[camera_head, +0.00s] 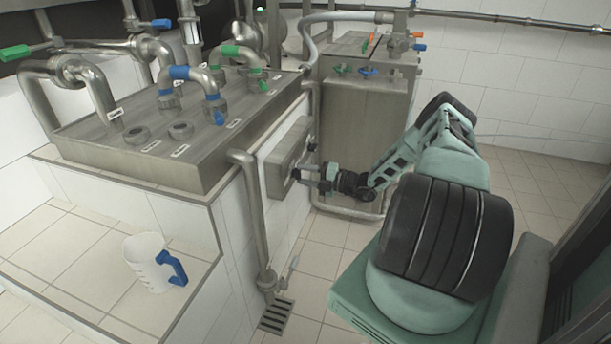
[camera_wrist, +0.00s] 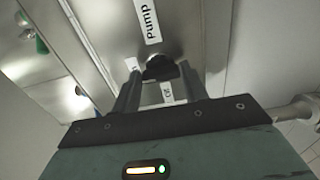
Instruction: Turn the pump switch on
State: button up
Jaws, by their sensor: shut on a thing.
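The pump switch is a black knob (camera_wrist: 160,66) on a grey metal box, under a white label (camera_wrist: 148,20) reading "Pump". A second small label (camera_wrist: 167,92) by the knob seems to read "Off", and another label is partly covered by a finger. My gripper (camera_wrist: 159,72) has one finger on each side of the knob and is shut on it. In the head view my gripper (camera_head: 303,174) is at the face of the grey switch box (camera_head: 279,168) on the tiled wall. The knob is hidden there, and its exact angle is hard to tell.
A white jug (camera_head: 143,258) with a blue handle stands on the tiled ledge at left. A steel tank (camera_head: 110,150) with pipes and valves sits above the switch box. A vertical pipe (camera_head: 255,210) runs beside the box. Another steel cabinet (camera_head: 360,110) stands behind my arm.

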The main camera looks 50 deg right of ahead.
dwell(0.4)
jog(key=o, duration=1)
jog(key=shift+s, duration=0.1)
jog(key=v, duration=1.7)
jog(key=shift+s+p, duration=0.15)
jog(key=shift+p, duration=0.15)
